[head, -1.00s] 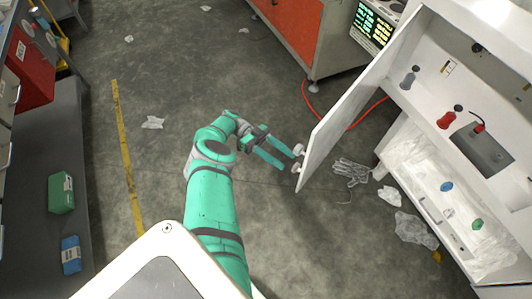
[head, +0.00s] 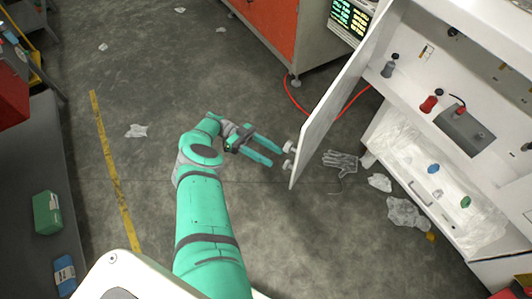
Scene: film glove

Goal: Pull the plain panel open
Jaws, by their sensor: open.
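The plain white panel (head: 338,98) is a hinged door on the white cabinet at the right, and it stands swung out, well open. Two pale knob-like fittings (head: 289,148) sit at its lower free edge. My gripper (head: 272,152) is open, its two green fingers pointing right toward the fittings. The fingertips are just left of them, with a small gap and nothing between the fingers. The panel's far face is hidden.
The cabinet interior (head: 430,85) shows a grey handle, a red handle and a grey box. A glove (head: 341,161), plastic scraps and a red cable (head: 296,108) lie on the floor. An orange cabinet (head: 268,28) stands behind. Floor left of my arm is mostly clear.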

